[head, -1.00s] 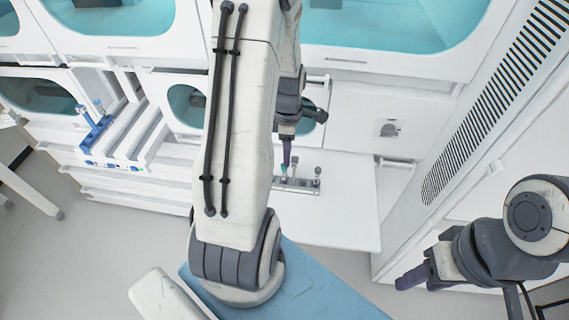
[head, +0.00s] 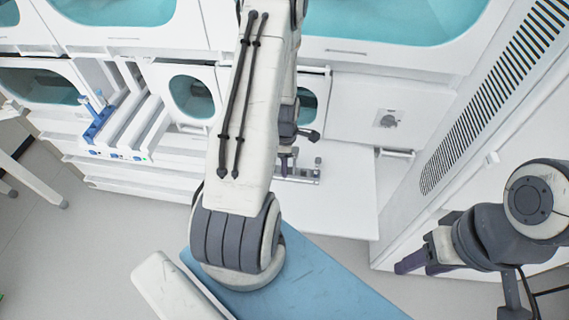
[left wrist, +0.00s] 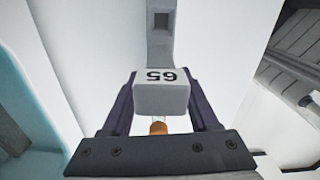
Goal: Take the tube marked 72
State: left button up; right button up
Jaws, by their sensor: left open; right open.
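In the left wrist view a pale grey block-like cap (left wrist: 161,98) carries a number, shown upside down, that looks like 65, not 72. An orange-brown part (left wrist: 158,128) shows below it. My left gripper (left wrist: 162,112) is open, with one dark finger on each side of the cap; contact cannot be told. In the head view the left gripper (head: 286,162) is down at a small grey rack (head: 302,179) on the white worktop. A grey-topped tube (head: 318,163) stands at the rack's right end; its number is unreadable. My right gripper (head: 428,264) is open and empty at the right, away from the rack.
The white worktop (head: 345,205) is clear right of the rack. A blue rack (head: 98,128) with tubes stands at the left among white channels. Cabinets with teal windows line the back. A tall vented cabinet (head: 470,110) bounds the right.

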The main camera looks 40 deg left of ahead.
pick_arm(q)
grip_shut()
dwell(0.3)
notch_tip(320, 180, up, 18)
jog(key=b, duration=0.1)
jog(key=shift+b, duration=0.3)
dwell(0.5)
